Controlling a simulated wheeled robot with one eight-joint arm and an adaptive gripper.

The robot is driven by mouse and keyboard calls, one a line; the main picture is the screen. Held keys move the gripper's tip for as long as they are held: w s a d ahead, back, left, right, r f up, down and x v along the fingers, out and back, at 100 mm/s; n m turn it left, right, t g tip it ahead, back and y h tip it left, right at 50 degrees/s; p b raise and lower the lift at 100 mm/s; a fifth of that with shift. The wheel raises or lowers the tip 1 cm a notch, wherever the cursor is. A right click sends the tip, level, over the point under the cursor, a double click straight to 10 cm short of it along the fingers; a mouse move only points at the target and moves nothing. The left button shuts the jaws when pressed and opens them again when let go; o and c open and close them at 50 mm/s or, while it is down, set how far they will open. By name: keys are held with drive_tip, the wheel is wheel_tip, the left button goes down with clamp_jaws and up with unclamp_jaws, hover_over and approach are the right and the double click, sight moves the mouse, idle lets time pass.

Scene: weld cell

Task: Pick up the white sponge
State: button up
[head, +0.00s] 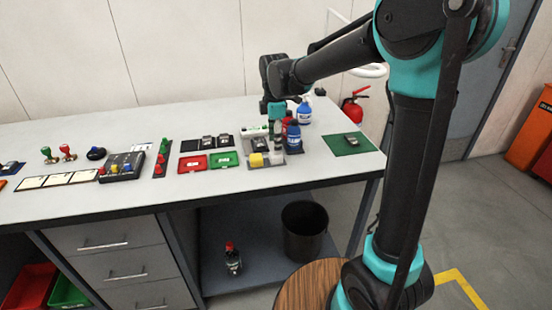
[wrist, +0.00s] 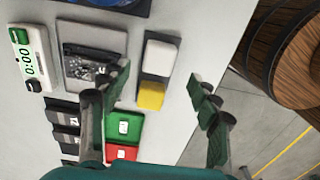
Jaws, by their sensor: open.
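The white sponge (wrist: 161,57) is a pale block on a grey mat in the wrist view. It lies end to end with a yellow block (wrist: 151,95). In the head view the white sponge (head: 277,158) shows small, just right of the yellow block (head: 256,160). My gripper (wrist: 158,80) is open and empty above the mat, with one finger on each side of the two blocks in the wrist view. In the head view my gripper (head: 276,126) is over the bench, and its fingers are hard to make out among the bottles.
Blue bottles (head: 303,113) stand close by my gripper. A timer (wrist: 34,58) and a grey plate with a dark device (wrist: 88,67) lie left of the sponge. Green (wrist: 126,125) and red trays (head: 193,164) are near. The bench edge is close on the right in the wrist view.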

sight(276, 158)
drive_tip(key=shift+w+d+f, duration=0.15)
drive_tip(key=shift+f, duration=2.55)
drive_tip(key=c, duration=0.9)
